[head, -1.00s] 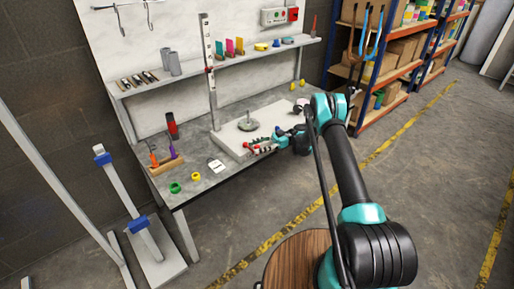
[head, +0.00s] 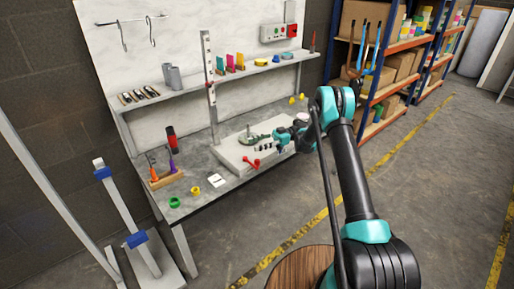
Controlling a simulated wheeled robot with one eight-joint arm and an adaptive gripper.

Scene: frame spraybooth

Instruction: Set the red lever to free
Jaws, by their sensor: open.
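The red lever (head: 251,163) is small in the head view, at the front edge of the pale grey base plate (head: 230,157) on the workbench. It shows as a short red bar with rounded ends; its setting and any "free" marking are too small to read. My gripper (head: 264,148) is open, just behind and above the lever to its right, and looks apart from it. The gripper reaches in from the right and hides part of the plate. A round metal disc (head: 247,141) on the plate lies behind the gripper's fingertips.
A tall scaled post (head: 209,85) rises behind the plate. A tool block (head: 166,179), a green ring (head: 174,202), a yellow ring (head: 195,190) and a white card (head: 217,180) lie left on the bench. A shelf (head: 190,88) runs above.

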